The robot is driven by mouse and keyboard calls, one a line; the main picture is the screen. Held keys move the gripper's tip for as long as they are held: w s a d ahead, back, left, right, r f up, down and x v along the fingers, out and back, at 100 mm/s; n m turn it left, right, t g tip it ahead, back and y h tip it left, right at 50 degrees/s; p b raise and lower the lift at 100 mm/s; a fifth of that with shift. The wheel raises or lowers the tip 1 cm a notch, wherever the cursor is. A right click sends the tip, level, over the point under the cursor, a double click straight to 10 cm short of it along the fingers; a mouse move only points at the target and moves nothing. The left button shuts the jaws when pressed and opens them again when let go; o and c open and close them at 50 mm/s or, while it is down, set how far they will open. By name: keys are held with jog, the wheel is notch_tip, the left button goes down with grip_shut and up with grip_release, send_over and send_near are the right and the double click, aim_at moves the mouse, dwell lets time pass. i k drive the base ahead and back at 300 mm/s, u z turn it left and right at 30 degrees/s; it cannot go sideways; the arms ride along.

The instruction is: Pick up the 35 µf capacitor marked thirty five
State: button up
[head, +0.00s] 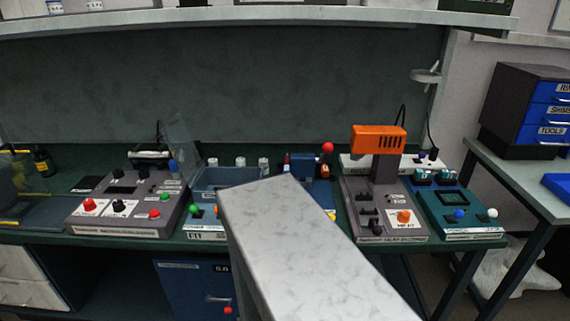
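I cannot pick out a capacitor marked thirty five. A few small pale cylinders (240,161) stand upright in a row at the back of the blue bench device (206,181), left of the middle in the head view. Any markings on them are too small to read. My gripper is not in view. The middle front of the bench and part of the blue device are hidden from sight.
A grey console (127,207) with knobs stands left on the dark green bench. Right of the middle stand an orange-headed machine (378,139) and a teal box (457,216). A shelf (250,18) runs overhead. A drawer cabinet (525,110) stands on the right table.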

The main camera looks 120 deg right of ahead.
aim_at(262, 162)
jog(key=k, duration=1.1)
jog(key=z, duration=3.75)
jog(key=i, duration=0.1)
jog(key=u, duration=2.25)
jog(key=i, duration=1)
jog(key=z, duration=0.05)
